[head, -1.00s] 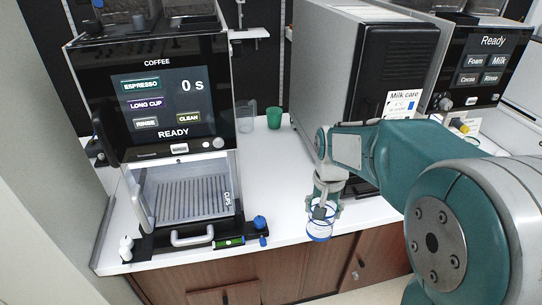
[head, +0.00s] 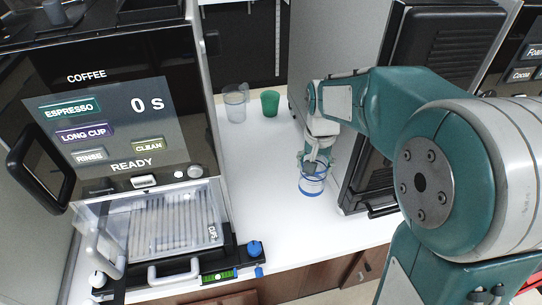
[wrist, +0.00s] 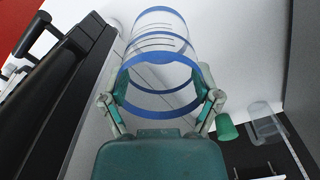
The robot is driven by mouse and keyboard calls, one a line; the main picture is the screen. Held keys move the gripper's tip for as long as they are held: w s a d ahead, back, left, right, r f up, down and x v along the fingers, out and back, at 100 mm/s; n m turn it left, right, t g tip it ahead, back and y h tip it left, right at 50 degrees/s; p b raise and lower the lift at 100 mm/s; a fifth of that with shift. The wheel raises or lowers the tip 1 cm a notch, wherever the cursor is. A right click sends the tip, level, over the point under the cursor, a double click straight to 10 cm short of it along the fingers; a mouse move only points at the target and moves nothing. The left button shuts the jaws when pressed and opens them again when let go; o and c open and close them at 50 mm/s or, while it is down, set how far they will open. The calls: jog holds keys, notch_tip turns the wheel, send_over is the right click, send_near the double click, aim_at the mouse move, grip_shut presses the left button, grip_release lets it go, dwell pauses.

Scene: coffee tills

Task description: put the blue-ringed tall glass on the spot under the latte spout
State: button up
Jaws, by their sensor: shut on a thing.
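My gripper (head: 316,160) is shut on the blue-ringed tall glass (head: 312,184). The glass is clear with blue rings and hangs below the fingers, over the white counter near its front. In the wrist view the glass (wrist: 160,50) sits between the two fingers, with its blue rings plain to see. Whether its base touches the counter I cannot tell. The latte spout and the spot under it are not clearly in view; the milk machine (head: 440,40) at the right is partly hidden by my arm.
The coffee machine (head: 110,120) stands at the left, with a clear-walled cup bay below it. A clear cup (head: 235,105) and a green cup (head: 270,102) stand at the back of the counter (head: 265,190). The counter between the machines is mostly free.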

jog(key=shift+w+a+f, duration=1.4)
jog(key=shift+w+f, duration=0.35)
jog(key=shift+f, duration=0.4)
jog(key=shift+w+a+f, duration=1.4)
jog(key=shift+w+f, duration=0.3)
jog(key=shift+f, duration=0.4)
jog(key=shift+w+a+f, duration=1.4)
jog(key=shift+w+f, duration=0.35)
jog(key=shift+f, duration=0.4)
jog(key=o, duration=1)
